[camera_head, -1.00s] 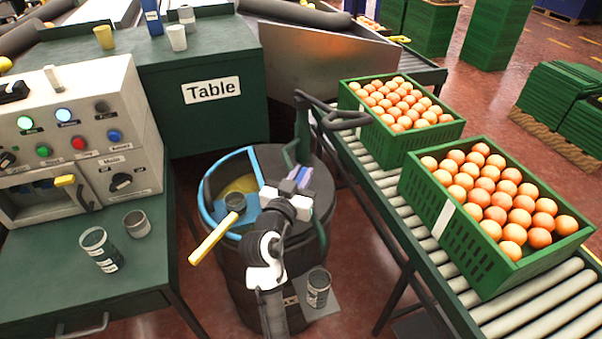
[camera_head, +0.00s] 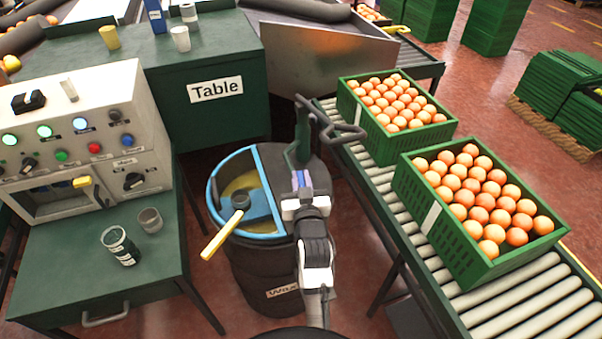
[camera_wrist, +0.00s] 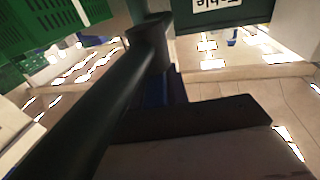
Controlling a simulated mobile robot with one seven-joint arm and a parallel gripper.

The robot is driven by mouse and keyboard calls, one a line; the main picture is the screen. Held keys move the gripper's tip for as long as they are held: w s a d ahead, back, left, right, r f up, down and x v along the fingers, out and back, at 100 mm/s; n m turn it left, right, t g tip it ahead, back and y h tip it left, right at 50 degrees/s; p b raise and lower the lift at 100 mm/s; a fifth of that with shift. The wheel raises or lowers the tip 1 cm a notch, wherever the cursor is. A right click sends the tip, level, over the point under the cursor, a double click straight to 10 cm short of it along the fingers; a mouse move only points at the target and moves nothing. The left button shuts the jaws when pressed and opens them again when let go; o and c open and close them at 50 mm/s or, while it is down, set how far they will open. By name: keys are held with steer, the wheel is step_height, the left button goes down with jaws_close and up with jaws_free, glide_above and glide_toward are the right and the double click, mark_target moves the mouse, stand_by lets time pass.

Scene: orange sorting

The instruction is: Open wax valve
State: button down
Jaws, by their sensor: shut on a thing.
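The dark wax barrel (camera_head: 255,270), labelled Wax, stands between the green table and the conveyor. Its left half is open with a blue rim and yellowish wax (camera_head: 240,184); a yellow-handled ladle (camera_head: 220,240) rests there. A dark green pipe with a lever (camera_head: 343,130) rises from the lid. My gripper (camera_head: 300,180) is low at this pipe, over the barrel's right side, and is shut on the green valve part. In the wrist view a dark green bar (camera_wrist: 95,110) runs diagonally close to the jaws. The exact contact is hidden.
Green crates of oranges (camera_head: 480,205) stand on the roller conveyor (camera_head: 385,195) at right. A control panel (camera_head: 80,130) and two cups (camera_head: 120,247) are on the left table. A Table-labelled green cabinet (camera_head: 205,105) stands behind. Red floor shows between barrel and conveyor.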

steer(key=shift+n+y+p, duration=0.4)
steer(key=shift+y+p, duration=0.15)
steer(key=shift+y, duration=0.05)
steer(key=c, duration=1.4)
jaws_free()
steer(key=shift+o, duration=0.2)
